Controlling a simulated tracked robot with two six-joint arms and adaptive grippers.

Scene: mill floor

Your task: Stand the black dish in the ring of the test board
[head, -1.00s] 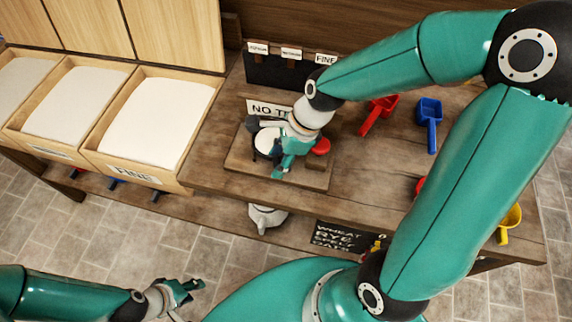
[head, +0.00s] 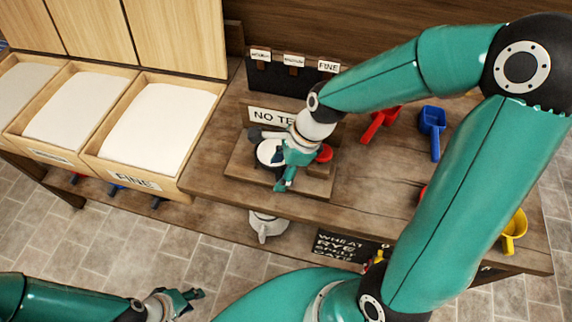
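The test board (head: 235,168) is a wooden board on the bench, with a partly covered sign (head: 262,115) at its back. My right gripper (head: 267,160) is low over the board, its fingers spread apart, one toward the back left and one toward the front. Between them shows a round white surface (head: 269,152) with a dark edge. I cannot tell whether that is the black dish or the ring; the gripper hides part of it. No separate black dish is clear. My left gripper (head: 194,303) is open and empty, low at the front left, away from the bench.
A red object (head: 324,153) is right beside my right gripper. Red (head: 380,122) and blue (head: 433,125) scoops lie to the right, and a yellow scoop (head: 515,228) at the bench's right front. A flour bin (head: 180,95) adjoins on the left. A white pot (head: 265,226) stands below.

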